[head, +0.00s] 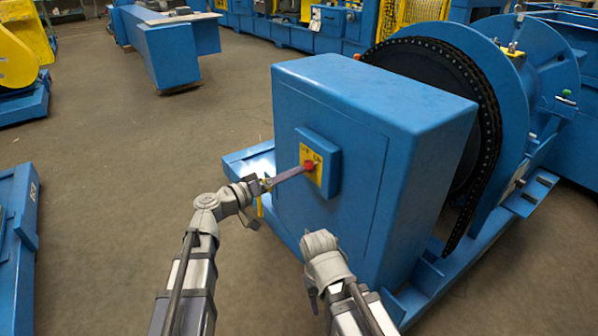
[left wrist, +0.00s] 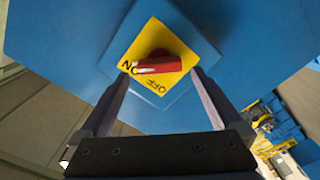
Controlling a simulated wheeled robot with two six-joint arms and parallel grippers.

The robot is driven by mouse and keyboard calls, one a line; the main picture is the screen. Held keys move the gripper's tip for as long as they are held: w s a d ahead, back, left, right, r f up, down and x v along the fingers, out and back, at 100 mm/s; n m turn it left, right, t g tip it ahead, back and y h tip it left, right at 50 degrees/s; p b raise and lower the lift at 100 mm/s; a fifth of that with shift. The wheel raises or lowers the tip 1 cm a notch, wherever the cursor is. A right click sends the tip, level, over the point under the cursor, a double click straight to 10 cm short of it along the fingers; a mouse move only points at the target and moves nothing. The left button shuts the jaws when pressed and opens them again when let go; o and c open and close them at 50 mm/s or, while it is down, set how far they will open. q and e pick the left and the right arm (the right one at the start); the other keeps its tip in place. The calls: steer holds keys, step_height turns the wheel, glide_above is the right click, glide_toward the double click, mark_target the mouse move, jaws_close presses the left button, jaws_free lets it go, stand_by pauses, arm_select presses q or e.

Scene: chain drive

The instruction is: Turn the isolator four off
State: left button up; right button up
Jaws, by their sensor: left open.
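The isolator is a yellow plate with a red handle (head: 309,165) on a small blue housing (head: 331,150), fixed to the front of a big blue cabinet. In the left wrist view the red handle (left wrist: 158,66) lies roughly level, its pale-marked end by the ON lettering at the left. The OFF lettering is below it on the yellow plate (left wrist: 150,42). My left gripper (left wrist: 162,74) is open, one finger on either side of the handle, with visible gaps. In the head view my left gripper (head: 296,172) reaches the switch from the left. My right arm's wrist shows below the switch; its fingers are hidden.
The blue cabinet (head: 375,100) stands on a blue base frame beside a large wheel with a black chain (head: 490,125). My right wrist is close to the cabinet's front. Open floor (head: 120,190) lies to the left, with a blue beam (head: 180,55) farther back.

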arm_select(q)
steer(key=shift+x, duration=2)
steer(key=c, duration=1.2)
